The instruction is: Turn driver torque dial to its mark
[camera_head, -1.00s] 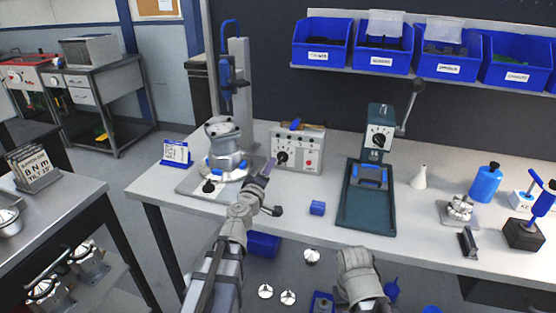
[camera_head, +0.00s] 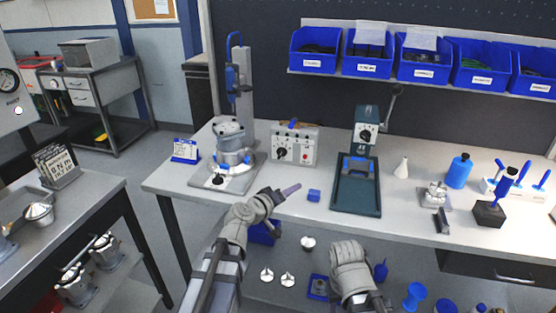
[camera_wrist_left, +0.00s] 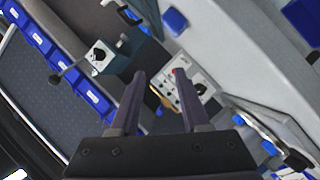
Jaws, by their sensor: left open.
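The dial's mark is too small to read. In the left wrist view the box (camera_wrist_left: 209,84) shows beyond the fingers, its dial (camera_wrist_left: 200,88) beside the right finger. My left gripper (camera_head: 291,190) is open and empty, in front of the box and apart from it; its fingers also show in the left wrist view (camera_wrist_left: 159,75). My right gripper's fingers do not show.
A blue driver (camera_head: 234,75) is on a stand at the left, behind a metal housing (camera_head: 233,147). A green press (camera_head: 357,185) with another dial stands right of the box. A small blue block (camera_head: 313,196) lies near the left fingertips. Blue bins (camera_head: 368,55) line the shelf.

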